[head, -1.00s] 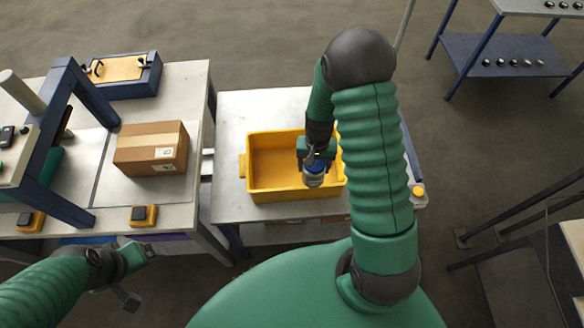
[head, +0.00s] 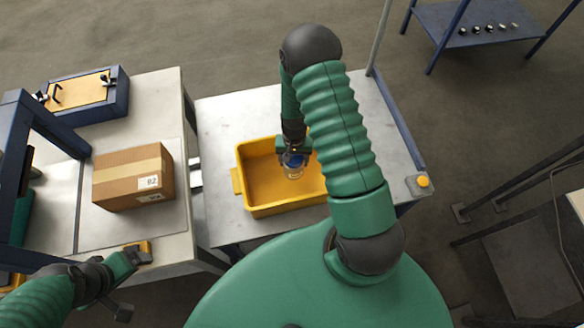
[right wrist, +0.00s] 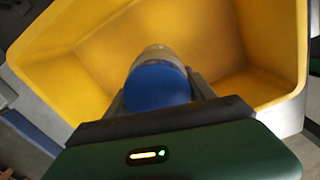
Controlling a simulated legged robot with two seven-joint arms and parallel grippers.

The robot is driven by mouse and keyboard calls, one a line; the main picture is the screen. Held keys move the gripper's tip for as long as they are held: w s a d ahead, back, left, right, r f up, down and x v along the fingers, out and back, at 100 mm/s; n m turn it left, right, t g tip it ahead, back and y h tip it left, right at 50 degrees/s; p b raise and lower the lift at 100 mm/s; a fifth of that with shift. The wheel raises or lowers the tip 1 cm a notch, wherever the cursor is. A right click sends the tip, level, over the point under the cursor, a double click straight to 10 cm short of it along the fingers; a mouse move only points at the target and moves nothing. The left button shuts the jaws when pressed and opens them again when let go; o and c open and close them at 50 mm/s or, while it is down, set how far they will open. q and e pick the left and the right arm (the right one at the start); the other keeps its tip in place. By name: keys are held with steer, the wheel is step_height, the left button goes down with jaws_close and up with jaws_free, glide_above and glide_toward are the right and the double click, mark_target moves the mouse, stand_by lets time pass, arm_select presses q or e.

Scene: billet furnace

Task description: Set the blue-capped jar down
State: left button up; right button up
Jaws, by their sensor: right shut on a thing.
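The blue-capped jar (head: 293,166) is clear-sided with a blue lid. My right gripper (head: 292,158) is shut on it and holds it over the yellow bin (head: 240,165). In the right wrist view the blue cap (right wrist: 157,86) sits between the fingers, with the yellow bin's walls (right wrist: 75,50) around and beyond it. I cannot tell whether the jar touches the bin floor. My left gripper (head: 130,280) is empty at the lower left, near the front edge of the left table; its jaws look apart.
A cardboard box (head: 134,177) sits on the left table (head: 150,95). A blue case with a yellow top (head: 84,95) is behind it. A yellow button (head: 423,181) is at the right table's corner. A blue shelf (head: 475,30) with small items stands at the back right.

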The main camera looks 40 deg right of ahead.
steer(key=f, duration=0.4)
steer(key=shift+w+a+f+p, duration=0.25)
steer(key=shift+a+p, duration=0.1)
steer(key=shift+a+f, duration=0.2)
steer(key=shift+f, duration=0.1)
arm_select(q)
steer(key=shift+w+a+r, duration=0.15)
steer(key=shift+a+r, duration=0.05)
steer(key=shift+a, duration=0.5)
arm_select(e)
steer(key=shift+s+d+f, duration=0.1)
steer(key=shift+f, duration=0.1)
steer(key=o, duration=1.3)
steer(key=shift+d, duration=0.1)
steer(key=shift+o, duration=1.4)
steer(key=shift+d, duration=0.15)
arm_select(q)
steer(key=shift+d, duration=0.45)
steer(key=shift+a, duration=0.1)
